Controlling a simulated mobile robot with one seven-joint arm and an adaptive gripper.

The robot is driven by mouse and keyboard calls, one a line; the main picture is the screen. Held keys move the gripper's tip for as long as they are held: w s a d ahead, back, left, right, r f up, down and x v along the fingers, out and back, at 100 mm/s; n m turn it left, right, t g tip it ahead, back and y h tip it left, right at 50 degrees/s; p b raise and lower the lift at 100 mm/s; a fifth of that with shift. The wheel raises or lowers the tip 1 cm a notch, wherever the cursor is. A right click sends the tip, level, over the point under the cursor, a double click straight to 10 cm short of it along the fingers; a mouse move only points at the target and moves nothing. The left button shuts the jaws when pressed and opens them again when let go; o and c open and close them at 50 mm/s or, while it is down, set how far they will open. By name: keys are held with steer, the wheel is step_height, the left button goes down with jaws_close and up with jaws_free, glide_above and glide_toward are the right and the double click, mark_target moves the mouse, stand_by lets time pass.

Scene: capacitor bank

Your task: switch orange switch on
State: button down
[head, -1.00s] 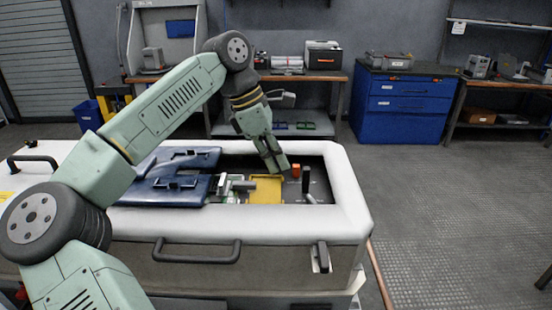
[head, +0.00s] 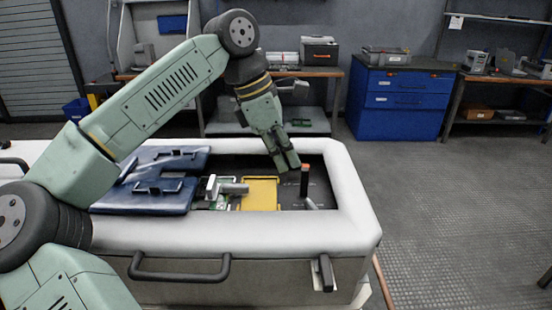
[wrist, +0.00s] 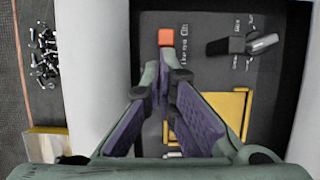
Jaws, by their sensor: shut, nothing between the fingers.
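The orange switch (wrist: 166,37) shows as a small square block on the dark panel in the wrist view, beside printed lettering. In the head view the orange switch (head: 305,167) appears just behind the top of an upright black handle. My gripper (wrist: 159,68) is shut and empty, its fingertips just below the orange switch in the wrist picture. In the head view my gripper (head: 291,167) points down over the panel, just left of the switch.
The black handle with a grey lever (wrist: 240,44) stands right of the switch in the wrist view. A yellow frame (head: 259,194) and blue covers (head: 145,195) lie left of it in the head view. A raised white rim (head: 350,190) surrounds the recess.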

steer(key=v, duration=1.1)
steer(key=shift+r, duration=0.25)
steer(key=shift+s+a+f, duration=0.1)
